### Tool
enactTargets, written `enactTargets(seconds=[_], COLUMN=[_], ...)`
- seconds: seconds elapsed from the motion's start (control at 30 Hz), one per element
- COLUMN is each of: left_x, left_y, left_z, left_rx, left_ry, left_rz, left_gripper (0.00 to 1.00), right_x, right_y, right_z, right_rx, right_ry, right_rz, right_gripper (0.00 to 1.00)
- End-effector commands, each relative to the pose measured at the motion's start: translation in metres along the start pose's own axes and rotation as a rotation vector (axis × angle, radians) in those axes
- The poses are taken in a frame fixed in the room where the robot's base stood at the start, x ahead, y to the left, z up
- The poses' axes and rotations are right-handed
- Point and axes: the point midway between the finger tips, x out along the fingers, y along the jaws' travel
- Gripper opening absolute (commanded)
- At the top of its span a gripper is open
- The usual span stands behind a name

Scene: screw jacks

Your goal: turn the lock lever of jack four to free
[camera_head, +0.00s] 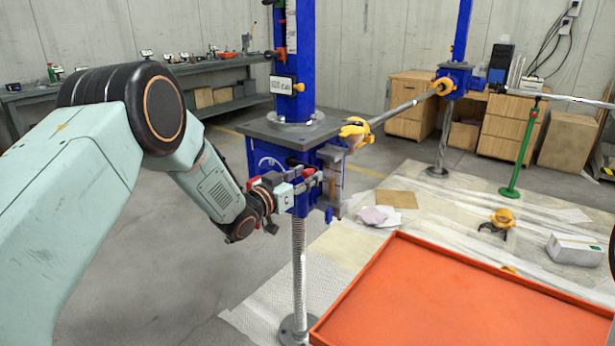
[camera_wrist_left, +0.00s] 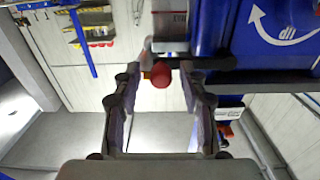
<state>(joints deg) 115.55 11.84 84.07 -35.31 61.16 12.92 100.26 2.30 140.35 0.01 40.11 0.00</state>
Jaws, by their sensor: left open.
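The nearest blue screw jack (camera_head: 303,50) stands on a threaded screw (camera_head: 298,245); I cannot read a number that marks it as jack four. My left gripper (camera_head: 312,182) is beside the jack's blue housing, below its grey plate (camera_head: 288,130). In the left wrist view my left gripper (camera_wrist_left: 157,88) is open, with a finger on each side. A red round knob (camera_wrist_left: 161,75), seemingly the lock lever's end, shows between the fingertips. I cannot tell whether they touch it. The blue housing (camera_wrist_left: 208,35) with a white curved arrow is behind. The rest of the lever is mostly hidden.
An orange tray (camera_head: 450,290) fills the lower right. A steel bar (camera_head: 405,105) with yellow clamps runs from the near jack to another blue jack (camera_head: 455,80). A green stand (camera_head: 522,150) and a white box (camera_head: 575,249) are at the right. The floor at lower left is clear.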

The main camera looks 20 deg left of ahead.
Motion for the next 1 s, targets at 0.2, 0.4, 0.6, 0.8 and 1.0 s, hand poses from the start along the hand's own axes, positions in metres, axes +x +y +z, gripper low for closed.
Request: enactTargets(seconds=[0.2, 0.4, 0.6, 0.8, 1.0], left_x=[0.0123, 0.0137, 0.0135, 0.0134, 0.0136], left_y=[-0.0004, -0.0011, -0.0012, -0.0011, -0.0008], left_z=[-0.0001, -0.0002, -0.0002, -0.0003, -0.0006], left_rx=[-0.001, -0.001, -0.001, -0.001, 0.000], left_ry=[0.000, 0.000, 0.000, 0.000, 0.000], left_rz=[0.001, 0.002, 0.002, 0.002, 0.003], left_gripper=[0.42, 0.42, 0.30, 0.13, 0.00], right_x=[0.0017, 0.0015, 0.0016, 0.0015, 0.0015], right_y=[0.0000, 0.0000, 0.0000, 0.0000, 0.0000], right_z=[0.0004, 0.0004, 0.0002, 0.0003, 0.0003], right_rx=[0.000, 0.000, 0.000, 0.000, 0.000], right_ry=[-0.001, -0.001, 0.000, -0.001, 0.000], right_rz=[0.000, 0.000, 0.000, 0.000, 0.000], right_gripper=[0.40, 0.40, 0.40, 0.40, 0.40])
